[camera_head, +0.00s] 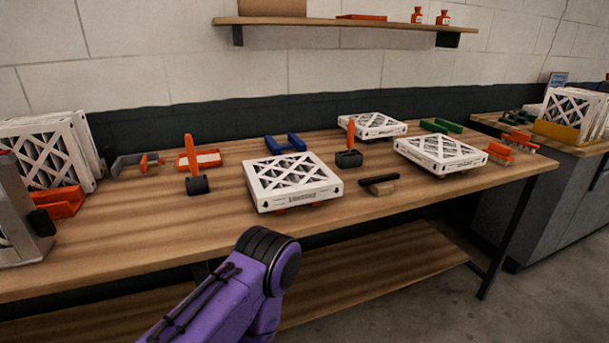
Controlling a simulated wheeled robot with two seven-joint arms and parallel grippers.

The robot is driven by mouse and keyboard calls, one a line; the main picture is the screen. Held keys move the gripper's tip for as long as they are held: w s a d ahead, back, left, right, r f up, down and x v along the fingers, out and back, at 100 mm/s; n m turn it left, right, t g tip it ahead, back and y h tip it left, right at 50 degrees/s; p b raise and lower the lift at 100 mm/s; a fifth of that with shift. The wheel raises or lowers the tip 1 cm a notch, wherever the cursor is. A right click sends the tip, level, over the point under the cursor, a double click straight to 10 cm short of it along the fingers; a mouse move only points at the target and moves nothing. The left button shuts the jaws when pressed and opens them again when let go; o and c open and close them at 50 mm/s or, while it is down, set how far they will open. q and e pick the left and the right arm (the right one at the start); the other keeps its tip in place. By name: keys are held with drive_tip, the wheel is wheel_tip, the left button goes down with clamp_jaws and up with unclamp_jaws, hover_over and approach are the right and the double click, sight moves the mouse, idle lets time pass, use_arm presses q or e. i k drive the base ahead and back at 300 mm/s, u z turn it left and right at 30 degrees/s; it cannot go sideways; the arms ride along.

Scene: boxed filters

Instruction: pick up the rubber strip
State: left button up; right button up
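A thin black strip (378,179) lies near the front edge of the wooden table, right of the centre filter; it looks like the rubber strip, though I cannot be sure. A tan block (383,188) lies against its front side, and I cannot tell whether the two are joined. A purple arm link of mine with a black joint comes up from the bottom, in front of the table and left of the strip. Neither of my grippers can be made out.
White boxed filters (292,182) (440,153) (372,125) lie on the table (120,232). A blue holder (285,143) and green tray (441,126) lie behind. A grey object (22,235) stands at left. The front left is clear.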

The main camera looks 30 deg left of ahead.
sight(395, 175)
drive_tip(key=z, duration=0.45)
drive_tip(key=k, duration=1.2)
drive_tip(key=z, duration=1.25)
drive_tip(key=i, duration=0.85)
drive_tip(key=u, duration=0.4)
drive_tip(key=i, duration=1.25)
drive_tip(key=u, duration=1.5)
drive_tip(key=i, duration=0.8)
drive_tip(key=u, duration=0.9)
